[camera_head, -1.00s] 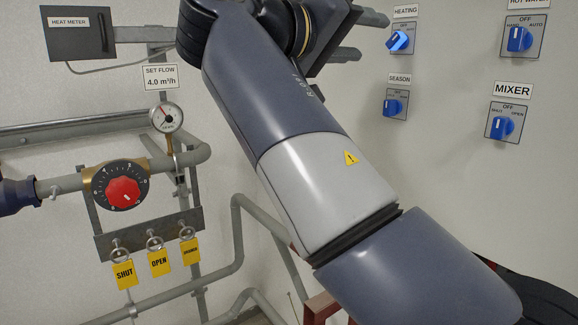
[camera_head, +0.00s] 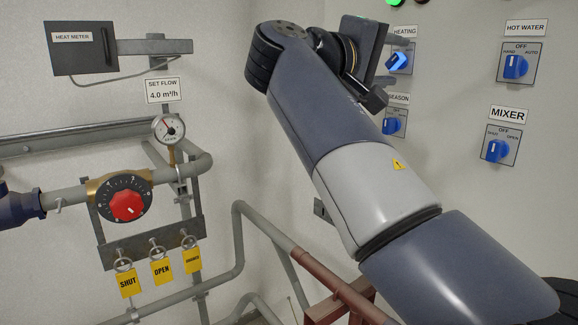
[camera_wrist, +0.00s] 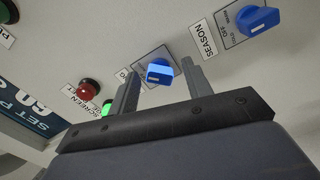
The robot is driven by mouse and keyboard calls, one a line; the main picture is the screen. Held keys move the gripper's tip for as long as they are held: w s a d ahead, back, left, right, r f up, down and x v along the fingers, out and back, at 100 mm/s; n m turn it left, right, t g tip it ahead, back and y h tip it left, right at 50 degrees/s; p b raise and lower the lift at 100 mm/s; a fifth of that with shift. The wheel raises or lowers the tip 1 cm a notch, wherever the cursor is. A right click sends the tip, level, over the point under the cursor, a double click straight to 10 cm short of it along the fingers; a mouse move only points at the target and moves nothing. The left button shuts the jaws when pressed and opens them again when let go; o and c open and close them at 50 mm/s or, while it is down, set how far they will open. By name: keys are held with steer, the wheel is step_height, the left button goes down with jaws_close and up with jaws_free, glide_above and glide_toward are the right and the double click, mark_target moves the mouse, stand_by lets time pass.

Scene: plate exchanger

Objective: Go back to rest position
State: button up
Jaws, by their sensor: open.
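My gripper (camera_head: 382,74) is at the upper middle of the head view, beside the blue HEATING knob (camera_head: 397,62), and partly covers its plate. In the wrist view my gripper (camera_wrist: 160,69) has its two fingers spread. A blue knob (camera_wrist: 158,73) shows between and beyond the fingertips, with no clear contact. I cannot tell the gap in depth. My arm runs from the lower right up to the wrist.
The SEASON knob (camera_head: 391,125) lies just below my gripper. HOT WATER (camera_head: 515,66) and MIXER (camera_head: 497,150) knobs are to the right. A red-knobbed valve (camera_head: 126,206), gauge (camera_head: 168,128), pipes and yellow tags (camera_head: 161,271) are left. A red button (camera_wrist: 89,88) shows in the wrist view.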

steer(key=n+p, duration=0.1)
steer(key=n, duration=0.5)
steer(key=shift+p, duration=0.3)
steer(key=n, duration=0.6)
steer(key=shift+d, duration=0.15)
